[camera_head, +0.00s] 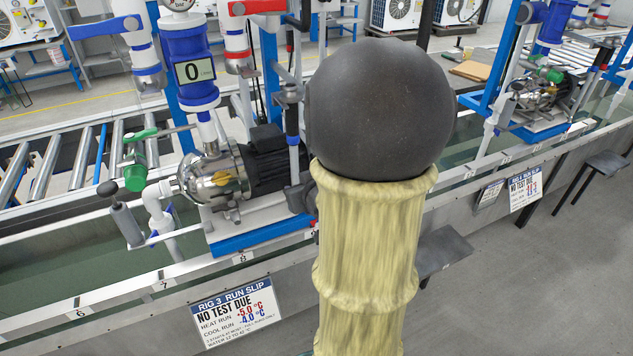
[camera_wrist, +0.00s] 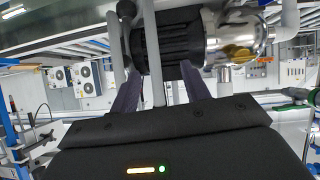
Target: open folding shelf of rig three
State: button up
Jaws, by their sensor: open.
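The rig 3 run slip (camera_head: 235,313) hangs on the front of the long trough at lower left. Above it stands a pump with a steel head (camera_head: 212,178) and black motor (camera_head: 268,160) on a blue base. A dark grey shelf plate (camera_head: 442,250) juts out from the trough front, right of my arm and partly hidden by it. I cannot tell how far it is folded. In the wrist view, which looks upside down, my gripper (camera_wrist: 158,92) is open. A grey pipe (camera_wrist: 158,55) shows between its fingers, with the motor (camera_wrist: 175,42) behind; contact is unclear.
My arm covers the middle of the head view. A second shelf plate (camera_head: 607,163) stands out at far right, near another run slip (camera_head: 525,188) and another pump (camera_head: 540,95). The grey floor (camera_head: 540,290) at lower right is clear. A green-handled valve (camera_head: 135,172) sits left of the pump.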

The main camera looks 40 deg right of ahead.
jog(key=s+d+f+t+h+b, duration=0.1)
jog(key=s+d+f+t+b, duration=0.4)
jog(key=d+b, duration=0.3)
jog(key=s+t+b, duration=0.1)
jog(key=b, duration=0.2)
jog(key=shift+d, duration=0.35)
jog(key=shift+w+r+p, duration=0.1)
jog(key=shift+r+p, duration=0.05)
jog(key=shift+p, duration=0.2)
jog(key=p, duration=0.2)
jog(key=w+p, duration=0.1)
jog(key=p, duration=0.2)
jog(key=shift+w+d+r, duration=0.15)
jog(key=shift+d, duration=0.2)
jog(key=w+p, duration=0.1)
jog(key=p, duration=0.2)
jog(key=shift+w+p, duration=0.1)
jog(key=shift+p, duration=0.45)
